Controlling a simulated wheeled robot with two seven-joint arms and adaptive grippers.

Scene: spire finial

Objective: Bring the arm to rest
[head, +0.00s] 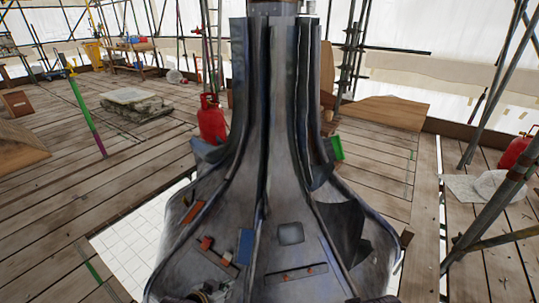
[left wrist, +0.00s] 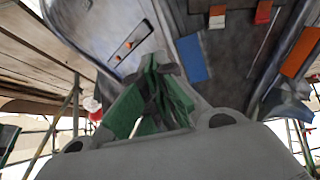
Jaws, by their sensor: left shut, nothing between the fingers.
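The grey metal spire (head: 280,180) stands upright in the middle of the head view, with tall ribs and a flared base. Its base carries a blue patch (head: 246,245), a grey square patch (head: 290,233) and small orange-red pieces (head: 206,243). My left gripper (left wrist: 158,68) has green-faced fingers, which are shut and empty in the left wrist view. The spire's surface (left wrist: 225,60) fills much of the view behind them; I cannot tell whether the fingertips touch it. In the head view I cannot clearly make out the left gripper. My right gripper does not show.
Plank flooring (head: 60,200) surrounds the spire. A red gas cylinder (head: 211,120) stands behind its left side, another (head: 517,152) at far right. Scaffold poles (head: 500,205) cross the right side. A stone stack (head: 130,104) and a green-purple pole (head: 84,110) stand left.

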